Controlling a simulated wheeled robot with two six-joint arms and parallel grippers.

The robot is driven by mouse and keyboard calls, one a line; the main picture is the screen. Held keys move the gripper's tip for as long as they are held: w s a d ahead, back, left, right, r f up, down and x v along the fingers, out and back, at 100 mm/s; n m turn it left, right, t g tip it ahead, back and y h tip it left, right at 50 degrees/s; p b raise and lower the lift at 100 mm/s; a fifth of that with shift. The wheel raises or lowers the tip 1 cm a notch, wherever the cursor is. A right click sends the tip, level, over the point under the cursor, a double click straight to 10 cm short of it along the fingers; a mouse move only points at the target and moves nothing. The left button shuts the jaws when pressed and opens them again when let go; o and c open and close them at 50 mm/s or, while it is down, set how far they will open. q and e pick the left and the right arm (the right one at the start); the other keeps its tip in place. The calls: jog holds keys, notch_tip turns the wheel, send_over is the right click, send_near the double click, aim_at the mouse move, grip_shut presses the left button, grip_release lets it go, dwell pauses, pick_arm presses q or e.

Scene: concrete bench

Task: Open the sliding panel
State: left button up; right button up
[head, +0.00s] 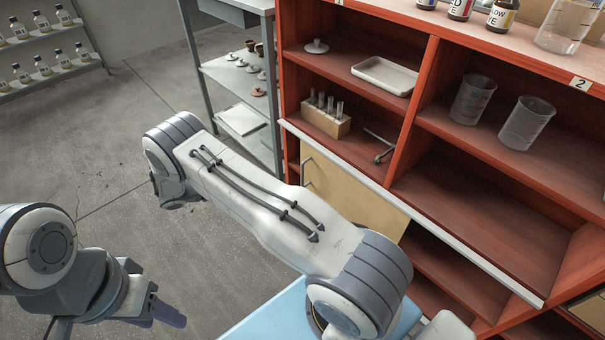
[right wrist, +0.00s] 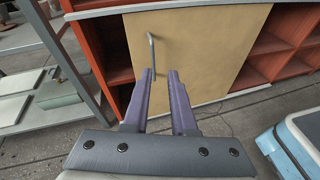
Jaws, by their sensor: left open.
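The sliding panel is a tan board low in the red-brown cabinet. It shows in the head view (head: 335,190), partly hidden by my right arm, and in the right wrist view (right wrist: 205,50). Its grey bar handle stands near its left side in the head view (head: 305,168) and upright in the right wrist view (right wrist: 150,50). My right gripper (right wrist: 161,76) is open, with a gap between its purple fingers. It points at the panel near the handle's lower end; I cannot tell whether they touch. My left gripper (head: 152,306) is open and empty over the floor, away from the cabinet.
The red-brown cabinet (head: 430,75) has open shelves holding a white tray (head: 385,75), a test tube rack (head: 325,118) and beakers (head: 525,124). A grey metal shelf unit (head: 235,80) stands close on its left. Bare concrete floor (head: 110,190) lies left of my right arm.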

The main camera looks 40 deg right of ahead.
jog(key=d+f+n+h, duration=0.2)
jog(key=d+f+h, duration=0.1)
jog(key=d+f, duration=0.35)
jog(key=b, duration=0.2)
send_over(303, 185)
jog(key=shift+w+f+t, duration=0.2)
jog(key=shift+f+t, duration=0.1)
grip_shut()
dwell(1.1)
